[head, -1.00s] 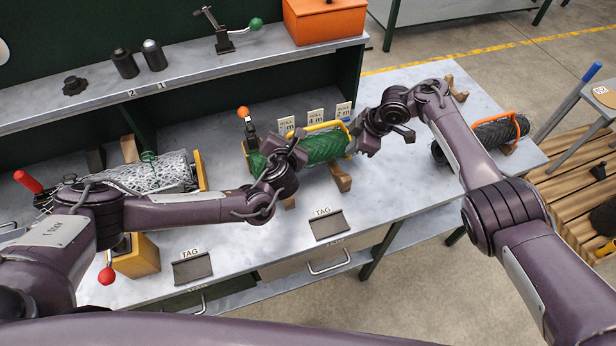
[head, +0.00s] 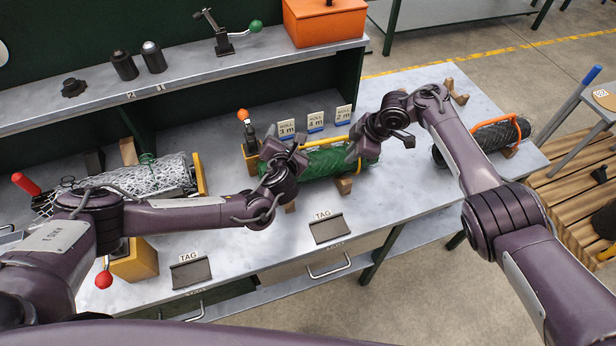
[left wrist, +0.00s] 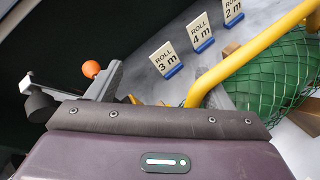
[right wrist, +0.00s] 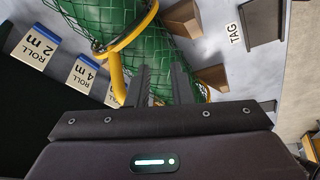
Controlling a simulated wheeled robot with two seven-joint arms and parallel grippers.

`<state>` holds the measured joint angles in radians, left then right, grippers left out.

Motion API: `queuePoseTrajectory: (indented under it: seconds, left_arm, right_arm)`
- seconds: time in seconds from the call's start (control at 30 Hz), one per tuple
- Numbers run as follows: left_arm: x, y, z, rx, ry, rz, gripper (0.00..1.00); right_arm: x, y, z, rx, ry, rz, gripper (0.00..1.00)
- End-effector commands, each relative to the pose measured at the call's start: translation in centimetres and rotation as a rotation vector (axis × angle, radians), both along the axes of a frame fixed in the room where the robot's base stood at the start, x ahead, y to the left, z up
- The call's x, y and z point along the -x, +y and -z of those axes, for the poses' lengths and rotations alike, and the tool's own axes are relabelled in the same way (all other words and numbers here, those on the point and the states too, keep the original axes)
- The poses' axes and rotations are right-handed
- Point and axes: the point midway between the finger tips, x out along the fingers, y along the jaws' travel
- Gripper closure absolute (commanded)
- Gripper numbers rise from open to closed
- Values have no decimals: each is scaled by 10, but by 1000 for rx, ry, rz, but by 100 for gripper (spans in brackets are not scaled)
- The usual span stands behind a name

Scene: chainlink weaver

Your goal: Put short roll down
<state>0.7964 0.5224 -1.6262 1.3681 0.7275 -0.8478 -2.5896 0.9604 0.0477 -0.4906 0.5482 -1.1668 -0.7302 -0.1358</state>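A green mesh-wrapped roll (head: 325,162) with a yellow handle bar (head: 325,141) lies low over wooden blocks (head: 343,185) at mid-table; exact contact underneath is hidden. My left gripper (head: 284,152) is at the roll's left end; in the left wrist view the yellow bar (left wrist: 245,52) runs past it, with wide-set fingers. My right gripper (head: 365,142) is over the roll's right end. In the right wrist view its fingers (right wrist: 160,82) stand apart, with green mesh (right wrist: 150,52) visible between them and the yellow bar beside them.
A silver mesh roll (head: 145,178) lies left and a black roll with an orange handle (head: 492,135) lies right. Roll signs (head: 315,122) and an orange-knobbed lever (head: 243,115) stand behind. The table front has tag holders (head: 329,228).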

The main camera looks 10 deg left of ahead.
Motion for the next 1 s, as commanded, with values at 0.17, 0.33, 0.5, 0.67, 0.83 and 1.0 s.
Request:
queuePoseTrajectory:
  seconds: [0.17, 0.33, 0.5, 0.67, 0.83, 1.0]
  left_arm:
    - [1, -1, -4, 7, -6, 0, 27]
    - [19, -4, -10, 7, -6, 2, 27]
    - [55, -8, -22, 8, -2, 3, 27]
    - [85, -11, -31, 7, 0, 2, 27]
    - [102, -13, -38, 5, -3, 2, 27]
    - [110, -13, -40, 3, -1, 0, 27]
  right_arm:
    - [0, 0, 0, 0, 0, 0, 80]
    - [0, 0, 0, 0, 0, 0, 80]
    - [0, 0, 0, 0, 0, 0, 80]
    - [0, 0, 0, 0, 0, 0, 80]
    - [0, 0, 0, 0, -1, 0, 80]
    - [0, 0, 0, 0, 0, 0, 80]
